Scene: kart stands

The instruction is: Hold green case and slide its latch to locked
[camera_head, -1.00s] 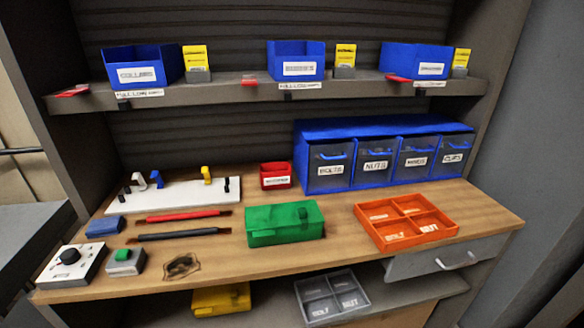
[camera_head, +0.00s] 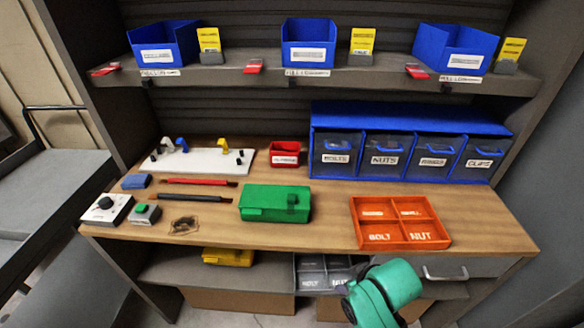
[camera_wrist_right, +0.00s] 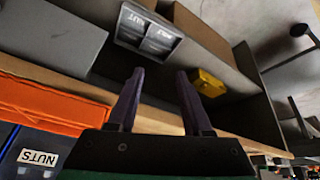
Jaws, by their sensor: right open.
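The green case (camera_head: 268,203) sits closed on the wooden bench top, near the middle. A small darker green latch block (camera_head: 292,201) shows on its front right. My right arm comes in at the bottom of the head view, in front of the bench, but its gripper is hidden there. In the right wrist view my right gripper (camera_wrist_right: 160,85) is open, with two dark fingers apart and nothing between them. The case does not show in that view. My left gripper is in neither view.
An orange divided tray (camera_head: 352,222) stands right of the case. Red and black rods (camera_head: 192,198), a white pegboard (camera_head: 200,161) and switch boxes (camera_head: 108,209) lie to the left. Blue drawers (camera_head: 318,122) stand behind. A grey tray (camera_head: 311,263) and yellow case (camera_head: 228,257) sit on the lower shelf.

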